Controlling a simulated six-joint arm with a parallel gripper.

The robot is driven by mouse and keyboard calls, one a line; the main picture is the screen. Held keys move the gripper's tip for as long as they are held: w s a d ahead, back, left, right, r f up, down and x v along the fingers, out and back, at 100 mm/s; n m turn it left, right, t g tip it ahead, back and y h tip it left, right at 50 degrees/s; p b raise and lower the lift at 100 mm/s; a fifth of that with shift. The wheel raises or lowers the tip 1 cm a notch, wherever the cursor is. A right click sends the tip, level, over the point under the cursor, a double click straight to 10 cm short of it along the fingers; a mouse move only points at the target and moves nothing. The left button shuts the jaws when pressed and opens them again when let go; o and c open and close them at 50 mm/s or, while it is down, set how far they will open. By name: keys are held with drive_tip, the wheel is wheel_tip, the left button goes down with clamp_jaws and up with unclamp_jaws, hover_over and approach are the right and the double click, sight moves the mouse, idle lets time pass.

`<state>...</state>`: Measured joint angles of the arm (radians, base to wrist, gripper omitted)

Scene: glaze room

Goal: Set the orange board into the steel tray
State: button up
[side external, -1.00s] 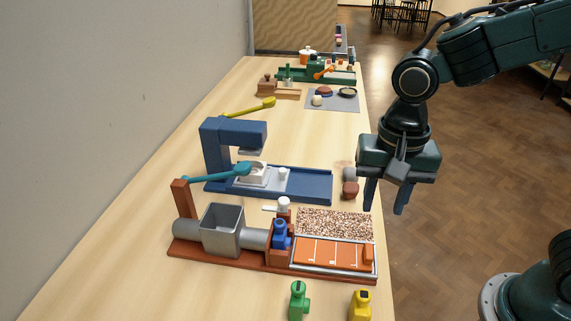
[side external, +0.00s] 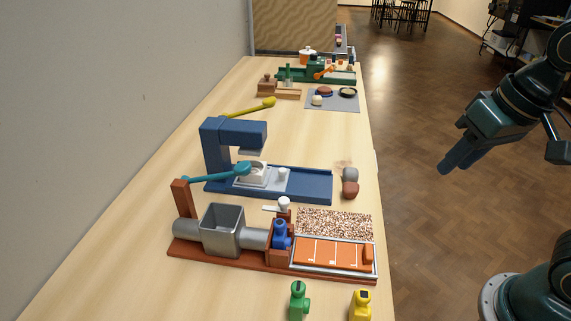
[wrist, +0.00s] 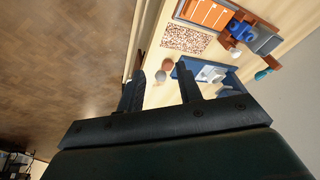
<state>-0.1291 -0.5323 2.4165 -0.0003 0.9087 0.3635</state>
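The orange board (side external: 330,254) has white lines and a raised orange block at its right end. It lies flat within the rim of the steel tray (side external: 333,272), at the right end of the brown-based machine. The board also shows at the top of the wrist view (wrist: 205,12). My gripper (side external: 452,164) is over the floor to the right of the table, well apart from the board. In the wrist view my gripper's fingers (wrist: 162,88) are spread with nothing between them.
A speckled panel (side external: 335,224) lies just behind the board. A blue machine (side external: 310,186) stands farther back, with two small lumps (side external: 350,183) near the table's right edge. Green (side external: 299,302) and yellow (side external: 361,306) bottle-like pieces stand in front.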

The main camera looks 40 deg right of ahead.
drive_tip(key=s+d+n, duration=0.1)
drive_tip(key=s+d+r+n+t, duration=0.1)
drive_tip(key=s, duration=0.1)
drive_tip(key=shift+s+d+n+t, duration=0.2)
drive_tip(key=shift+d+n+t, duration=0.1)
drive_tip(key=shift+d, duration=0.1)
